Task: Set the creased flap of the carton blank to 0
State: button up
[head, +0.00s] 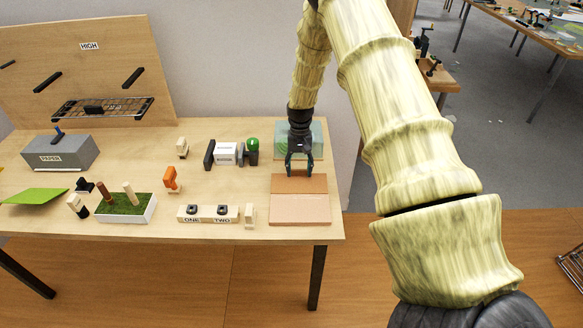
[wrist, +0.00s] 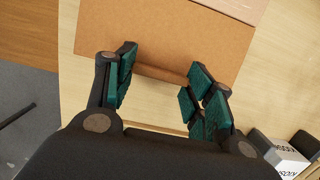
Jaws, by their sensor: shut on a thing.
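The carton blank (head: 300,210) lies near the right end of the table, with a darker brown panel (head: 300,184) at the back and a lighter panel in front, parted by a crease. In the wrist view the brown panel (wrist: 165,35) fills the top, with a rounded bar (wrist: 158,72) along its near edge. My gripper (head: 300,172) reaches down at the back edge of the panel. In the wrist view its fingers (wrist: 162,66) stand apart on both sides of the bar, shut on it. The flap's exact angle cannot be told.
To the left are a white box (head: 226,153), a green ball (head: 252,144) and a "ONE/TWO" board (head: 208,214). A small wooden piece (head: 249,215) stands just left of the blank. The table's right edge is close.

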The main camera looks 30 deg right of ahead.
jog(key=shift+w+d+f, duration=0.3)
jog(key=shift+w+f, duration=0.05)
jog(key=shift+f, duration=0.25)
jog(key=o, duration=1.5)
jog(key=shift+w+d+f, duration=0.1)
jog(key=shift+w+f, duration=0.05)
jog(key=shift+f, duration=0.05)
jog(key=shift+c, duration=0.2)
jog(key=shift+r, duration=0.25)
notch_tip(320, 180, up, 12)
jog(key=w, duration=0.1)
jog(key=shift+w+d+f, duration=0.15)
jog(key=shift+d+f, duration=0.1)
jog(key=shift+d, duration=0.2)
